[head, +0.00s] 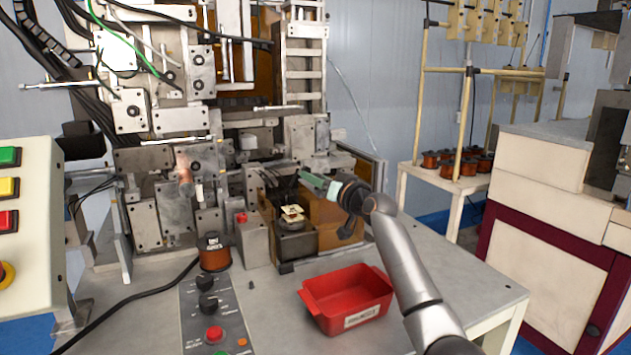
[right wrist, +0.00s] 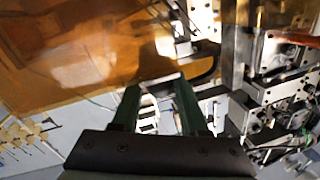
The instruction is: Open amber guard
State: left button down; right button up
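The amber guard (head: 322,213) is a see-through orange panel at the right side of the coil winder, partly hidden behind my right arm. It fills the upper left of the right wrist view (right wrist: 85,60), where a dark curved bar (right wrist: 205,75), perhaps its handle, shows near its edge. My right gripper (head: 306,177) has green fingers and reaches in front of the machine. In the right wrist view its fingers (right wrist: 158,95) are spread apart with nothing held between them. The bar lies beyond the fingertips; I cannot tell whether they touch it. My left gripper is out of view.
A fixture (head: 293,235) sits under the gripper. A spool rack (head: 445,175) stands behind right.

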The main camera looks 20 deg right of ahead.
jog(key=shift+o, duration=1.6)
jog(key=s+d, duration=0.2)
jog(key=s, duration=1)
jog(key=shift+s+d+b, duration=0.15)
jog(key=shift+d+b, duration=0.05)
jog(key=shift+b, duration=0.15)
